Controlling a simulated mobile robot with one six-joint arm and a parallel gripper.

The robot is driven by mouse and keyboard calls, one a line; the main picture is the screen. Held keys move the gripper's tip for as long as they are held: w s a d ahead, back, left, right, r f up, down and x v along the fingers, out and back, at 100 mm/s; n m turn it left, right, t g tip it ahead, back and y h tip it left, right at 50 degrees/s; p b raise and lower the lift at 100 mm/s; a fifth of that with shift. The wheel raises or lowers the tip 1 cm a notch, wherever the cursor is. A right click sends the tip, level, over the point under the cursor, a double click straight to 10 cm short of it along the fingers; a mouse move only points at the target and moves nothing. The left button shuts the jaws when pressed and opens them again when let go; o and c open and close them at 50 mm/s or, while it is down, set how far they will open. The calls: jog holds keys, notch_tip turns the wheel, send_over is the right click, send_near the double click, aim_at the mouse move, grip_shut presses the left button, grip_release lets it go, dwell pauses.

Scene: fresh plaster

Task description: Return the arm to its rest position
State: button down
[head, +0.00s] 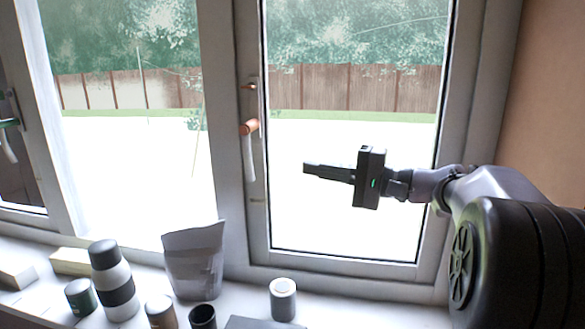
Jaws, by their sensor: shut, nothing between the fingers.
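My arm (505,190) reaches in from the right side of the head view, in front of the right window pane. My gripper (308,168) points left and is shut, with nothing held in it. It hangs in the air above the sill, to the right of the window handle (249,150) and apart from it in the picture. The tips of the fingers are small and dark against the bright pane.
Blocks (70,261) lie at the left. The sill looks clear to the right of the white cylinder. A wall (552,110) stands at the right.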

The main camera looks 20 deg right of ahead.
jog(key=s+a+f+n+g+h+b, duration=0.1)
jog(key=s+a+f+g+h+b, duration=0.15)
jog(key=s+a+f, duration=0.45)
jog(key=s+a+f+n+g+h+b, duration=0.1)
jog(key=s+a+f+g+b, duration=0.25)
jog(key=a+f, duration=0.65)
jog(key=s+a+f+n+g+h+b, duration=0.1)
jog(key=s+f+h+b, duration=0.6)
jog(key=s+f, duration=0.7)
notch_tip(320, 180, down, 5)
jog(key=shift+s+a+r+n, duration=0.2)
jog(key=shift+s+a+n, duration=0.15)
jog(key=shift+n, duration=0.55)
jog(key=shift+h, duration=0.25)
